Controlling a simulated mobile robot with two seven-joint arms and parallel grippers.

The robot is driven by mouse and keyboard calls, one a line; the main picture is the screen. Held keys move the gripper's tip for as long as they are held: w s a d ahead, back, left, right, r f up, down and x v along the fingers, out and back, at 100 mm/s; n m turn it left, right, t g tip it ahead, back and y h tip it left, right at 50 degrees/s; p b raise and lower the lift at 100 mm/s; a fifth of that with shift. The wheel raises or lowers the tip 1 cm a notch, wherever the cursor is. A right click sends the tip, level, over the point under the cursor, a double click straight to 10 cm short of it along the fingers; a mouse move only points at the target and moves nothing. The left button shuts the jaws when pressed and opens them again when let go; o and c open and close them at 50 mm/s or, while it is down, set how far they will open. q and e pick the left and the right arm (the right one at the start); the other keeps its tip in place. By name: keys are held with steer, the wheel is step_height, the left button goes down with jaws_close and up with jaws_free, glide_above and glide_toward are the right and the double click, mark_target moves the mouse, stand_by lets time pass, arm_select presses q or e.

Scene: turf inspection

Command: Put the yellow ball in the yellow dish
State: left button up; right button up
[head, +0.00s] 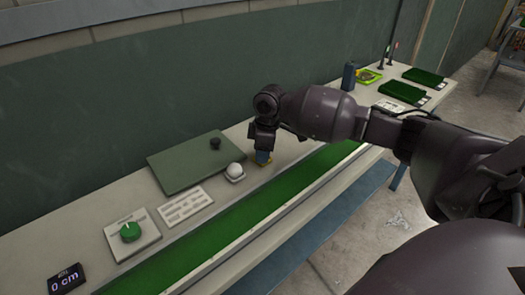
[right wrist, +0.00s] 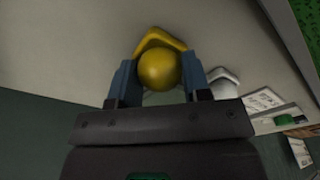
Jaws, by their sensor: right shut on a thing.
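In the right wrist view the yellow ball (right wrist: 159,69) sits between the two blue fingers of my right gripper (right wrist: 160,75), which is shut on it. The yellow dish (right wrist: 152,37) shows just beyond the ball, partly covered by it. In the head view my right gripper (head: 263,157) points down over the bench at the yellow dish (head: 268,162); only a little of the dish's yellow shows there, and the ball is hidden. I cannot tell whether the ball touches the dish. My left gripper is not in view.
A white ball (head: 235,170) in a white dish stands close beside the yellow dish. A green board (head: 190,163) with a dark knob lies behind. A green turf strip (head: 240,222) runs along the bench front. Cards, a green dial (head: 130,231) and a display (head: 67,279) are at left.

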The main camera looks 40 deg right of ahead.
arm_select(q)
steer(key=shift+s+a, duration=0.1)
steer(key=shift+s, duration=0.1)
arm_select(e)
steer(key=shift+f, duration=0.35)
